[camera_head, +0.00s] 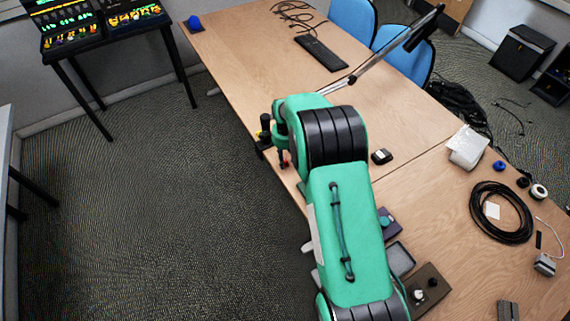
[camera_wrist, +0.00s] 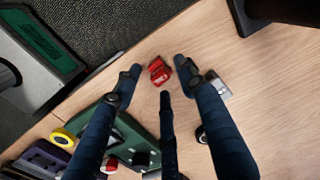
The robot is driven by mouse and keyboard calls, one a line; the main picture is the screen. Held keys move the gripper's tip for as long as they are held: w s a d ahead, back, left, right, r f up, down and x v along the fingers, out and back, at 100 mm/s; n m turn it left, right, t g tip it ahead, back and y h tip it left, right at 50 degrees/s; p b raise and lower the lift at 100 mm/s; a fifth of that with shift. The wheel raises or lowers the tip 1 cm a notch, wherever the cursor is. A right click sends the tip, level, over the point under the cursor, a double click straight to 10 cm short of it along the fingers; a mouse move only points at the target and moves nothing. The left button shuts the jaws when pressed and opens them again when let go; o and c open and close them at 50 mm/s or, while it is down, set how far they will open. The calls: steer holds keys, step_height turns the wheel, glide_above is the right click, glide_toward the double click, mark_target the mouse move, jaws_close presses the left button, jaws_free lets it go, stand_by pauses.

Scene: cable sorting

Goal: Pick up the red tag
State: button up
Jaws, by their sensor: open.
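The red tag (camera_wrist: 158,71) lies on the wooden table near its edge, in the upper middle of the wrist view. My gripper (camera_wrist: 156,66) is open, with its dark blue fingers spread to the left and right of the tag and a third finger below it. I see no finger touching the tag, and the height gap is hard to judge. In the head view my gripper (camera_head: 282,157) is at the table's left edge, partly hidden by my green arm, with a small red patch beside it.
In the wrist view, a green board (camera_wrist: 130,135) with a yellow ring (camera_wrist: 64,138) lies lower left, and a small silver item (camera_wrist: 218,86) lies right of the fingers. In the head view, a black cable coil (camera_head: 502,238) lies at right. A lamp arm (camera_head: 368,68) crosses the table.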

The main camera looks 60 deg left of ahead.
mark_target(285, 160)
steer(key=shift+c, duration=0.2)
stand_by(0.4)
steer(key=c, duration=0.9)
steer(key=shift+r, duration=0.1)
steer(key=shift+c, duration=0.2)
steer(key=shift+r, duration=1.7)
steer(key=s+d, duration=0.3)
steer(key=d, duration=0.4)
steer(key=s+d+r+p, duration=0.1)
steer(key=s+d, duration=0.2)
steer(key=d, duration=0.4)
steer(key=shift+d+r+p, duration=0.2)
steer(key=shift+d+p, duration=0.1)
steer(key=shift+d, duration=0.1)
